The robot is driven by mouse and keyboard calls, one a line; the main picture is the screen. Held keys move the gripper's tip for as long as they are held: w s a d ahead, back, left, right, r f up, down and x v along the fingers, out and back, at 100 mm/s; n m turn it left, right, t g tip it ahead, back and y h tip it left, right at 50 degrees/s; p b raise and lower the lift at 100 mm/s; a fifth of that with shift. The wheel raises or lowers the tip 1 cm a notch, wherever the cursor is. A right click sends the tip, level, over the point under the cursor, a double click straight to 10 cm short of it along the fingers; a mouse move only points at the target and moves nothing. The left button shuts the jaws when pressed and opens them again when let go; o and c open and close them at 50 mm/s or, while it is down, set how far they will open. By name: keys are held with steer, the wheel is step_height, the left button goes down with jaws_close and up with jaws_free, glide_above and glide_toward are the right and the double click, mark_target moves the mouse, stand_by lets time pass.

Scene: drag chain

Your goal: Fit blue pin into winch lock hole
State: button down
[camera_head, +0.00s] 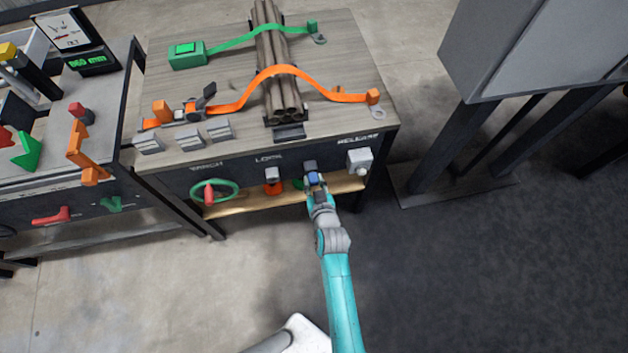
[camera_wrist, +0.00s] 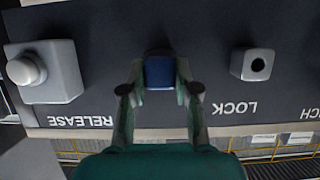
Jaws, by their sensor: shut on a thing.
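The blue pin (camera_wrist: 160,72) is between the two fingers of my gripper (camera_wrist: 160,88) in the wrist view, in front of the dark panel. My gripper (camera_head: 316,184) is shut on it. In the head view the blue pin (camera_head: 313,178) shows at a grey block (camera_head: 310,166); I cannot tell whether it still sits in that block. The winch lock hole is a dark round opening in a grey block (camera_wrist: 252,64) above the LOCK label, right of my gripper in the wrist view. In the head view this lock block (camera_head: 272,174) is left of my gripper, and its hole looks empty in the wrist view.
A grey release button box (camera_wrist: 45,72) is on the other side of the pin. A green winch wheel with a red knob (camera_head: 213,191) is left of the lock block. Strapped brown pipes (camera_head: 275,65) lie on the tabletop (camera_head: 335,50). A wooden shelf (camera_head: 345,183) runs below the panel.

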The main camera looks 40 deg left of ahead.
steer(key=shift+s+d, duration=1.3)
steer(key=shift+d, duration=0.2)
stand_by(0.3)
steer(key=shift+s+d, duration=1.55)
steer(key=shift+d, duration=0.3)
steer(key=c, duration=1.6)
jaws_free()
steer(key=shift+c, duration=0.2)
jaws_close()
steer(key=shift+s+a, duration=0.1)
steer(key=s+a, duration=0.7)
steer(key=s, duration=0.1)
steer(key=shift+s+a, duration=0.4)
